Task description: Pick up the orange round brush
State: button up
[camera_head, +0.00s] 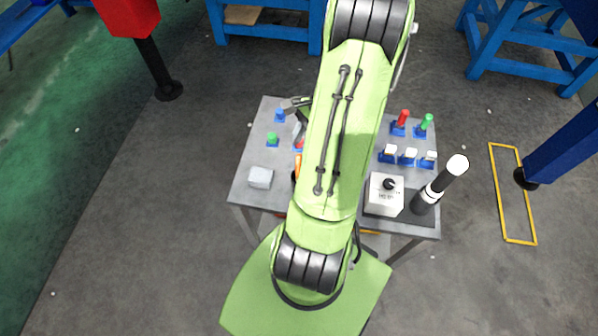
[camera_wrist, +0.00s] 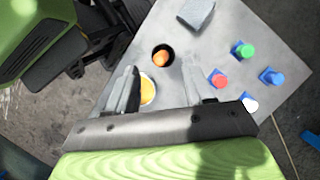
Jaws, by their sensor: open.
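In the wrist view, an orange round piece (camera_wrist: 160,59), which looks like the brush, sits in a black ring or cup on the grey table. A second orange-yellow round shape (camera_wrist: 148,91) lies closer, partly hidden by the left finger; I cannot tell which of the two is the brush. My gripper (camera_wrist: 160,66) is open and empty, with its fingers apart on either side of the line to these shapes. In the head view, a bit of orange (camera_head: 298,162) shows at the left edge of my arm, which hides the rest.
The grey table (camera_head: 252,150) carries a grey block (camera_head: 261,177), blue-based pieces with green (camera_head: 272,139), red (camera_head: 404,117) and white tops, a white box with a black knob (camera_head: 386,194), and a black-and-white cylinder (camera_head: 446,180). The table's left front is mostly clear.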

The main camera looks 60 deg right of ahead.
aim_at(297, 165)
jog(key=x, duration=0.8)
jog(key=shift+d+f+b, duration=0.15)
jog(key=shift+f+b, duration=0.05)
jog(key=shift+b, duration=0.15)
jog(key=shift+s+r, duration=0.1)
grip_shut()
